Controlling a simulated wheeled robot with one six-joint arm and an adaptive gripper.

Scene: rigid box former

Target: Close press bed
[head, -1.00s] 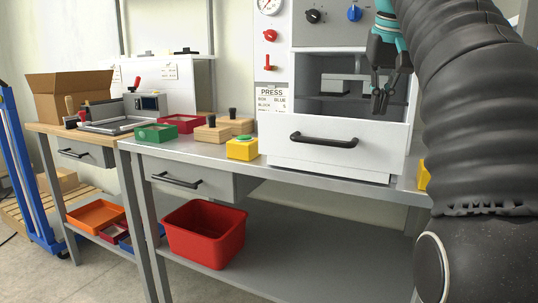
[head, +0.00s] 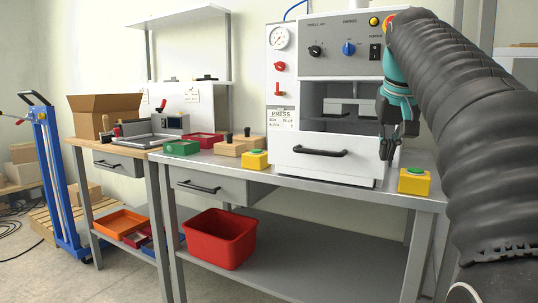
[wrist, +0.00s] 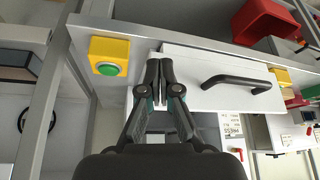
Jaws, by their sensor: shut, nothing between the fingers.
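The press (head: 350,65) stands on the grey bench. Its bed is the white drawer-like front (head: 310,168) with a black bar handle (head: 320,152), below the open press chamber. The bed front appears to stand forward of the press body; how far is hard to tell. My gripper (head: 387,155) is shut and empty, pointing down at the right end of the bed front. In the wrist view my gripper (wrist: 160,66) overlaps the end of the bed front (wrist: 192,68), away from the handle (wrist: 236,83). Whether it touches is unclear.
Yellow boxes with green buttons stand at the right (head: 415,182) and left (head: 254,160) of the press. A red bin (head: 220,240) is on the lower shelf.

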